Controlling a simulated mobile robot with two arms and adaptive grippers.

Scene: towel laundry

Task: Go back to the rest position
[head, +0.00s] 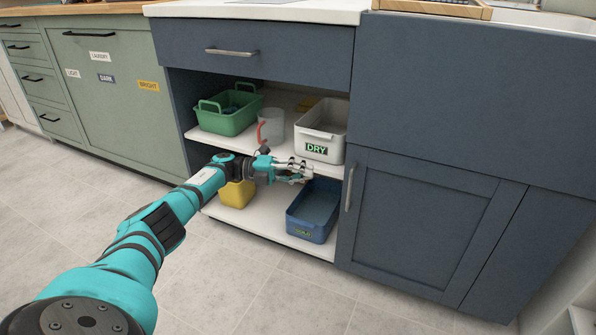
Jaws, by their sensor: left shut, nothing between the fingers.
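My left arm reaches in from the lower left toward the open shelf cabinet. My left gripper (300,172) is shut and empty, in front of the upper shelf's edge, just below the white DRY bin and above the blue bin. My right gripper does not show in the head view.
The upper shelf (280,140) holds a green basket (228,120), a clear jug with a red handle (271,124) and a white DRY bin (321,125). Below are a yellow container (237,193) and a blue bin (310,226). The tiled floor (240,290) in front is clear.

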